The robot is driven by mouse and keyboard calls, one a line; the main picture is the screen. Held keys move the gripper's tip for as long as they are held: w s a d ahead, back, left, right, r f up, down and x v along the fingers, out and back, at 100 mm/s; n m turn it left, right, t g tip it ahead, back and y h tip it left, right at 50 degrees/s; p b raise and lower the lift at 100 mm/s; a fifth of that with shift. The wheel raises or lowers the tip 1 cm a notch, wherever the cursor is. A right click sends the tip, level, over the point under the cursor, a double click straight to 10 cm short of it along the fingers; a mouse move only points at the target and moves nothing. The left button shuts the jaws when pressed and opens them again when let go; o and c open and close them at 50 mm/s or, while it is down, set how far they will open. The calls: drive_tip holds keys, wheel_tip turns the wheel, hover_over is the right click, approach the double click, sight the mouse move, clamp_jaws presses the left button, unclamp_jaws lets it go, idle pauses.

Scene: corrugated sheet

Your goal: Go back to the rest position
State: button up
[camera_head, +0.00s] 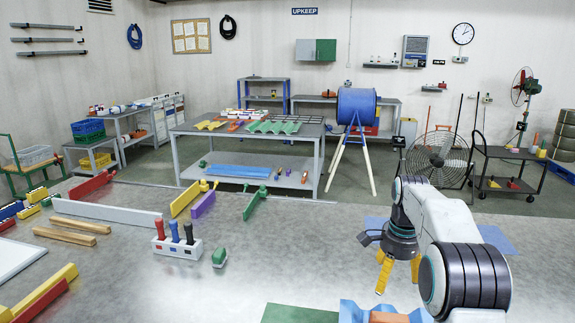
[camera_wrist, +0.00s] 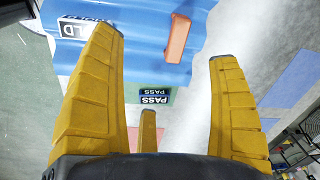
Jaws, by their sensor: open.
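My gripper (camera_head: 399,279) has yellow fingers, spread apart and empty, pointing down above the right part of the near workbench. In the wrist view its fingers (camera_wrist: 163,55) are wide apart with nothing between them. A blue corrugated sheet (camera_wrist: 150,65) lies beyond the fingers, with an orange block (camera_wrist: 177,38) on it. In the head view the sheet (camera_head: 351,310) is at the bottom edge, partly hidden by my arm, with the orange block (camera_head: 388,317) on it. A "HOLD" label (camera_wrist: 82,26) and a "PASS" label (camera_wrist: 155,96) show in the wrist view.
Clamps, wood strips (camera_head: 72,231) and a long pale bar (camera_head: 105,213) lie at left. A green mat (camera_head: 298,314) is at the front. Bare bench lies left of my gripper.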

drive_tip(key=s+a+r+n+t, duration=0.1)
drive_tip(key=s+a+r+n, duration=0.25)
drive_tip(key=s, duration=0.45)
drive_tip(key=s+a+r+n+t, duration=0.15)
drive_tip(key=s+r+n, duration=0.25)
drive_tip(key=s, duration=0.5)
drive_tip(key=s+a+f+n, duration=0.1)
drive_tip(key=s+f+n, duration=0.1)
drive_tip(key=s, duration=0.6)
drive_tip(key=s+a+f+n, duration=0.2)
drive_tip(key=s+n, duration=0.3)
drive_tip(key=s, duration=0.3)
drive_tip(key=shift+s+f, duration=0.2)
drive_tip(key=shift+f, duration=0.3)
drive_tip(key=shift+n+t, duration=0.25)
